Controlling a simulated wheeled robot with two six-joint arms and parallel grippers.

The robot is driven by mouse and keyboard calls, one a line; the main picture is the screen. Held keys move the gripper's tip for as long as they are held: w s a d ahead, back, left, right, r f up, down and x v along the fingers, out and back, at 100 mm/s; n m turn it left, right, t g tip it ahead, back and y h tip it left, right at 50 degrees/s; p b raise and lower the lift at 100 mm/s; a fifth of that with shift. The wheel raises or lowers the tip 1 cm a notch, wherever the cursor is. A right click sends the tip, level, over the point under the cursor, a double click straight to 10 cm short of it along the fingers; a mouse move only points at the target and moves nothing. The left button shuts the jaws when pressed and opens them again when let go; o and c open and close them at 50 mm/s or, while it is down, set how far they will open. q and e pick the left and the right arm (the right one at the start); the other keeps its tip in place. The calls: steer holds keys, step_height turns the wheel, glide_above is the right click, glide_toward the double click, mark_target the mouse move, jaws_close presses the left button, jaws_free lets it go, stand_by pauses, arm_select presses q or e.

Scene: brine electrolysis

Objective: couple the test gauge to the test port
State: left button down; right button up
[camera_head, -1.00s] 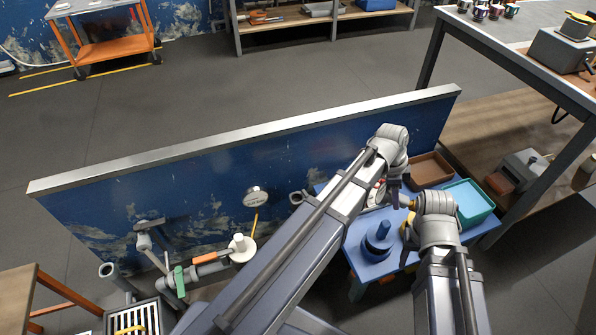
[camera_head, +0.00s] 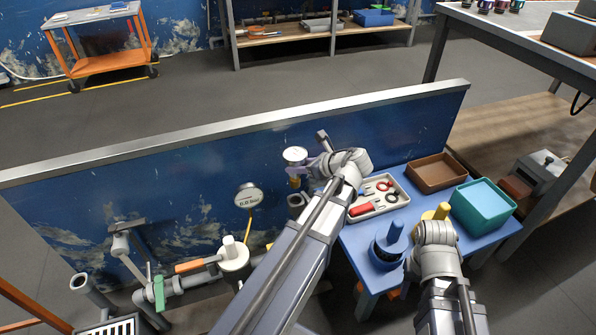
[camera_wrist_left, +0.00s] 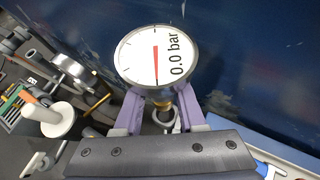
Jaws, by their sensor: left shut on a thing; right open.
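The test gauge (camera_head: 295,155) has a round white dial and a brass-yellow stem. My left gripper (camera_head: 298,171) is shut on its stem and holds it upright in front of the blue panel. In the left wrist view the dial (camera_wrist_left: 157,55) reads 0.0 bar, and the purple fingers of the left gripper (camera_wrist_left: 160,110) flank the brass stem. A grey ring-like pipe end (camera_head: 297,200) shows just below the gauge; I cannot tell if it is the test port, or whether they touch. My right gripper (camera_head: 437,245) is over the blue table, its fingers mostly hidden.
A second gauge (camera_head: 248,196) on a yellow stem and a white-capped fitting (camera_head: 234,254) stand left on the pipework. The blue table (camera_head: 375,283) holds a tool tray (camera_head: 402,203), a blue cylinder (camera_head: 390,250), a brown bin (camera_head: 437,172) and a teal bin (camera_head: 482,206).

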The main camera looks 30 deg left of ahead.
mark_target(298, 180)
arm_select(q)
steer(key=shift+r, duration=0.1)
step_height(298, 180, down, 6)
steer(key=b, duration=0.5)
steer(key=shift+r, duration=0.15)
steer(key=shift+f+b, duration=2.3)
steer(key=shift+b, duration=0.25)
stand_by(3.1)
steer(key=shift+d, duration=0.1)
stand_by(0.4)
steer(key=shift+c, duration=2)
jaws_free()
